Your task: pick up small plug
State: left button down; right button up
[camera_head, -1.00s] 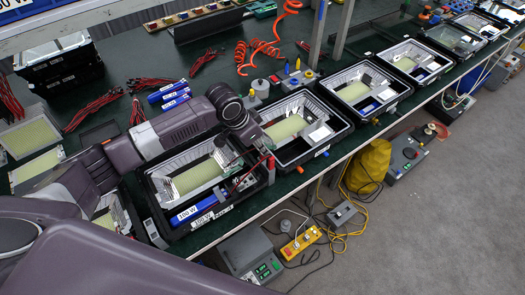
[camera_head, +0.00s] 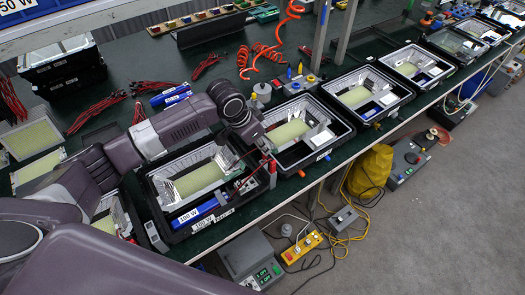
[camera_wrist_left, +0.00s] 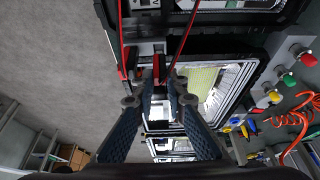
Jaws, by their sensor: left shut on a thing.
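My left gripper (camera_head: 267,160) is over the near right edge of a black crate (camera_head: 172,232) that holds a floodlight housing (camera_head: 160,178). In the left wrist view, the fingers (camera_wrist_left: 157,92) are shut on a small plug (camera_wrist_left: 157,68), a small dark and red piece between the tips. Red wires (camera_wrist_left: 183,45) run from around it toward the top of the picture. The plug's exact shape is mostly hidden by the fingers. In the head view it is too small to make out clearly beside the red bit at the crate's edge. My right gripper is not in view.
A blue 100 W box (camera_head: 193,216) lies in the crate. Another crate (camera_head: 341,140) with a housing stands close to the right, and more crates line the bench. Red wire bundles (camera_head: 97,110) and coiled red hoses (camera_head: 268,58) lie behind.

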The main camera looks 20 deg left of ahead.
pick_arm(q)
notch_tip(320, 180, up, 18)
jog(key=b, duration=0.3)
dwell(0.3)
